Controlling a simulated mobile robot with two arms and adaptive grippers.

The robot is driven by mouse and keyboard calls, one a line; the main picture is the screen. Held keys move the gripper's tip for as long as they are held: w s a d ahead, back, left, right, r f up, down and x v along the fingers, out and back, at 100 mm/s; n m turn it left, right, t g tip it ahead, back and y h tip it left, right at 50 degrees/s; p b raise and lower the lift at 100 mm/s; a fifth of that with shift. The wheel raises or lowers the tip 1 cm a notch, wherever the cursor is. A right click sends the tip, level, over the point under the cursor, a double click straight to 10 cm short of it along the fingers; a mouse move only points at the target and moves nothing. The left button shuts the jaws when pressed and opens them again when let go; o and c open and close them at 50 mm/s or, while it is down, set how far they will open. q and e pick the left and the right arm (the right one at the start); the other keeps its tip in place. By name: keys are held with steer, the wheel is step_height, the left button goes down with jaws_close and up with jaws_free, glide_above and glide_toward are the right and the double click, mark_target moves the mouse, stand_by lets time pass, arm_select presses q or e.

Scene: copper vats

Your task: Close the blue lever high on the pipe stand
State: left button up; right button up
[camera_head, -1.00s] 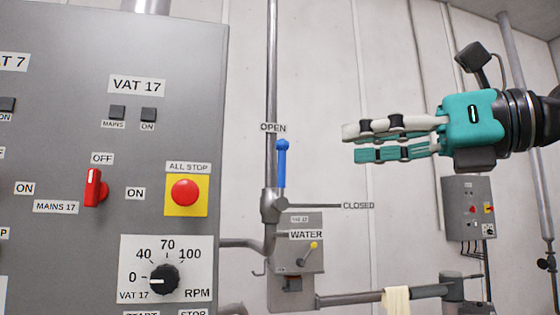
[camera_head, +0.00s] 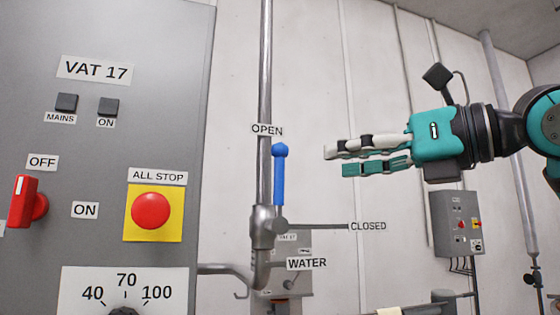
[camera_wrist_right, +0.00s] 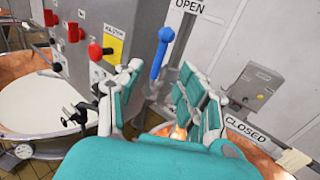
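The blue lever (camera_head: 279,176) stands upright on the vertical pipe (camera_head: 264,100), its knob at the OPEN label (camera_head: 267,130). The CLOSED label (camera_head: 368,226) sits at the end of a thin bar to the right of the lever's pivot. My right gripper (camera_head: 337,161) is to the right of the lever, at about the height of its upper half, fingers pointing left, apart from it. In the right wrist view the fingers (camera_wrist_right: 160,75) are spread with nothing between them, and the lever (camera_wrist_right: 160,55) shows beyond the gap. My left gripper is not in view.
A grey VAT 17 panel (camera_head: 110,30) with a red ALL STOP button (camera_head: 151,210) stands left of the pipe. A WATER label (camera_head: 306,264) is below the lever. A grey wall box (camera_head: 457,222) is at the right. The wall around the lever looks clear.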

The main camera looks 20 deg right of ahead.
steer(key=p+x, duration=0.1)
steer(key=x, duration=0.4)
steer(key=p, duration=0.2)
glide_above(277, 219)
steer(key=shift+w+d, duration=0.35)
steer(key=shift+w, duration=0.05)
steer(key=shift+w+f, duration=0.1)
steer(key=c, duration=0.8)
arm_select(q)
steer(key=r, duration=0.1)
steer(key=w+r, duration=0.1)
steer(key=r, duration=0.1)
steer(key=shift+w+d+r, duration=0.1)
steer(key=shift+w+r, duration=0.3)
arm_select(e)
jaws_close()
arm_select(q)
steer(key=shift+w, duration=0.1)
arm_select(e)
steer(key=shift+w+a, duration=0.1)
steer(key=shift+a, duration=0.1)
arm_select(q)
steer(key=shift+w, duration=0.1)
